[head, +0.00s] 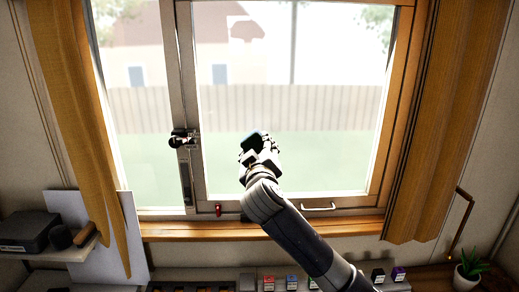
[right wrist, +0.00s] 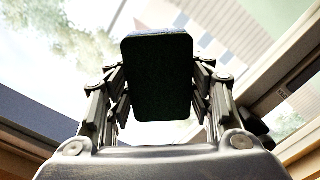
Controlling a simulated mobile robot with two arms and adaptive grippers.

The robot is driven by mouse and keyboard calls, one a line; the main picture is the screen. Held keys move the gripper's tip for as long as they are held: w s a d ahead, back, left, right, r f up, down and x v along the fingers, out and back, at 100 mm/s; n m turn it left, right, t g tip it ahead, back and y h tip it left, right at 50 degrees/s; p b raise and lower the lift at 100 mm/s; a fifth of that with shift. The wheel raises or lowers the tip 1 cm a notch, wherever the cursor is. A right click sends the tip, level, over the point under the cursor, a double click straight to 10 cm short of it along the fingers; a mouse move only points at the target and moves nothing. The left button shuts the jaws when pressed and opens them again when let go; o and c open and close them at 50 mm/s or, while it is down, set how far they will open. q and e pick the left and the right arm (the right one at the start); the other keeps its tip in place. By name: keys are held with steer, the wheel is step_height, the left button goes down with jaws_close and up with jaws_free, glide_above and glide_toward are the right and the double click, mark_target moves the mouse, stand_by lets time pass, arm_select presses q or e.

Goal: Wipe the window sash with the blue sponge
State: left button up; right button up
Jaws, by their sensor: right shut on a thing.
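The blue sponge (right wrist: 157,78) is a dark rounded block, held between the fingers of my right gripper (right wrist: 157,95) in the right wrist view. In the head view my right gripper (head: 260,148) is raised in front of the window sash (head: 203,165), over the lower part of the glass. The sponge shows there as a small dark block (head: 254,139) at the fingertips. I cannot tell whether the sponge touches the glass. The sash has a pale frame with a dark latch (head: 182,139) at its left side. My left gripper is not in view.
Orange curtains hang at the left (head: 85,130) and right (head: 440,120). A wooden sill (head: 190,231) runs below, with a small red item (head: 218,210) above it. A white handle (head: 319,207) is on the lower frame. A shelf (head: 60,251) holds a dark box (head: 30,231); a potted plant (head: 468,268) stands right.

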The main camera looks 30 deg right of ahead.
steer(key=shift+w+a+f+p, duration=0.15)
steer(key=shift+w+f+p, duration=0.2)
steer(key=shift+f+p, duration=0.25)
steer(key=w+d+f, duration=0.3)
steer(key=w+f, duration=0.2)
steer(key=shift+d+f+p, duration=0.3)
steer(key=shift+d+p, duration=0.05)
stand_by(0.3)
steer(key=shift+x, duration=1.1)
stand_by(0.4)
